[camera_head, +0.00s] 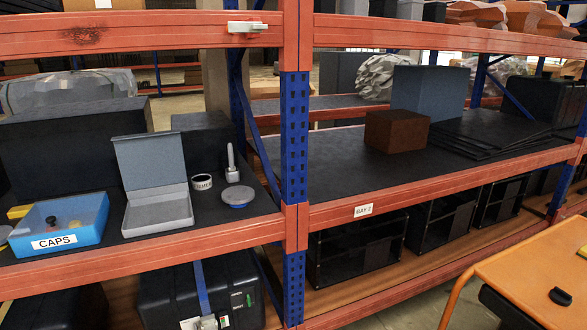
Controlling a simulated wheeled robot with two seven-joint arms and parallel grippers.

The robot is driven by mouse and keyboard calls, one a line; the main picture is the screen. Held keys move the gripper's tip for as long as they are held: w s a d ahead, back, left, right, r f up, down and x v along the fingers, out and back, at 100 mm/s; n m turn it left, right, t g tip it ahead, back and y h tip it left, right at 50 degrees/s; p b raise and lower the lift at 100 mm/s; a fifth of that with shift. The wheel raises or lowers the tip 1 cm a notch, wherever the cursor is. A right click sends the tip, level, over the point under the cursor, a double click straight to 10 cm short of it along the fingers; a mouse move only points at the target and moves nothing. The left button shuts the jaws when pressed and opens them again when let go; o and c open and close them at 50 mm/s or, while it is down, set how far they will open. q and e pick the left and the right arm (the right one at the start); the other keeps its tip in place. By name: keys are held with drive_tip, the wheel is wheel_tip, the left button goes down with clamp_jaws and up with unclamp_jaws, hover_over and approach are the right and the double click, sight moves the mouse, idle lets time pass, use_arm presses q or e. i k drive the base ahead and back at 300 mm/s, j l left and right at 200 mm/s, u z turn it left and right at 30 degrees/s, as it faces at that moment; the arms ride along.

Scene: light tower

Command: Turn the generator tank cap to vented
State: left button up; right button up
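I cannot make out a generator or its tank cap in this view. A blue bin (85,226) labelled "CAPS" sits on the left shelf, with small red, black and yellow pieces inside. Neither my left nor my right gripper is in view.
An orange and blue rack stands ahead. On its left shelf are an open grey case (157,212), a labelled ring (202,183), a small upright tool (232,168) and a round disc (238,196). A brown box (396,131) stands on the right shelf. An orange-topped table (535,265) is at right.

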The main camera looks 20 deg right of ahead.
sight(559, 296)
drive_tip(key=i+z, duration=0.25)
drive_tip(key=z, duration=0.15)
drive_tip(key=i+z, duration=0.55)
drive_tip(key=z, duration=0.3)
drive_tip(key=i+j+z, duration=0.25)
drive_tip(key=z, duration=0.15)
